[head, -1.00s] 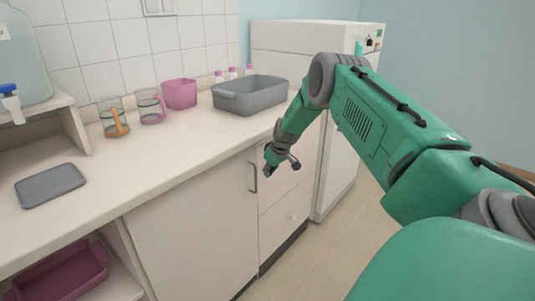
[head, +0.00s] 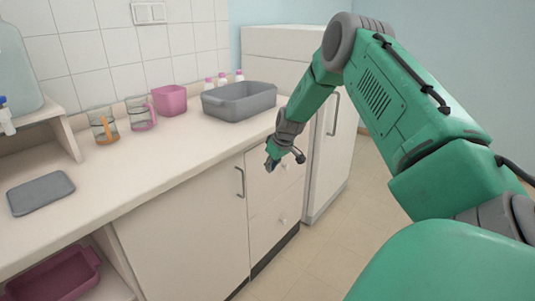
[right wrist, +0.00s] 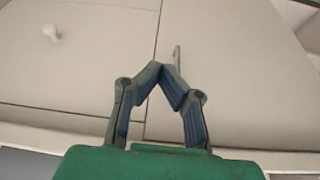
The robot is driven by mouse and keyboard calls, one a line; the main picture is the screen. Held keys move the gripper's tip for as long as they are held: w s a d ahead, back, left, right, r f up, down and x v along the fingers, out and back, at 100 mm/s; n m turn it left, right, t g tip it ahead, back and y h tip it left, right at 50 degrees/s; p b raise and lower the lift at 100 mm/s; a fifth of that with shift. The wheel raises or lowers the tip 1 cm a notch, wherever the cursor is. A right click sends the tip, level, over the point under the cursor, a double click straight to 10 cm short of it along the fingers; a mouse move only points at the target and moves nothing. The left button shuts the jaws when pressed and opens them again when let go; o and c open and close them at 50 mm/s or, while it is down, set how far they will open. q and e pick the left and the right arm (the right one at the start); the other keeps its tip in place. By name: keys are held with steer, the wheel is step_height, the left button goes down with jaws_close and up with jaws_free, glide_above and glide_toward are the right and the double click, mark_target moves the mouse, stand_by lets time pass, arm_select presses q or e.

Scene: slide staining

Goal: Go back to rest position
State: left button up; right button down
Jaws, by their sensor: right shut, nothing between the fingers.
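My right gripper (head: 273,162) hangs from the green arm in front of the upper drawer, just beyond the counter's front edge. In the right wrist view its two fingers (right wrist: 165,72) meet at their tips, and nothing is between them. The cabinet front fills the background of that view, with a bar handle behind the fingertips and a round white knob (right wrist: 51,33) at the upper left. My left gripper is in neither view.
The counter (head: 130,170) holds a grey tub (head: 240,106), a pink container (head: 170,101), two glass jars, small pink-capped bottles and a flat grey tray (head: 40,192). A dark pink tray (head: 55,275) sits on the open shelf below. Floor at the right is clear.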

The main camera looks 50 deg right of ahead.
steer(key=s+a+f+g, duration=0.1)
steer(key=s+a+f, duration=0.3)
steer(key=a, duration=0.4)
steer(key=s+a+f+n, duration=0.1)
steer(key=s+a+f, duration=0.35)
steer(key=a, duration=0.45)
steer(key=s+a+f+g, duration=0.1)
steer(key=s+a+f, duration=0.35)
steer(key=a, duration=0.35)
steer(key=s+a+f+g, duration=0.1)
steer(key=s+a, duration=0.5)
steer(key=s, duration=0.4)
steer(key=s+a, duration=0.7)
steer(key=s, duration=0.3)
steer(key=shift+s+f+n+g, duration=0.35)
steer(key=shift+s+n+g, duration=0.05)
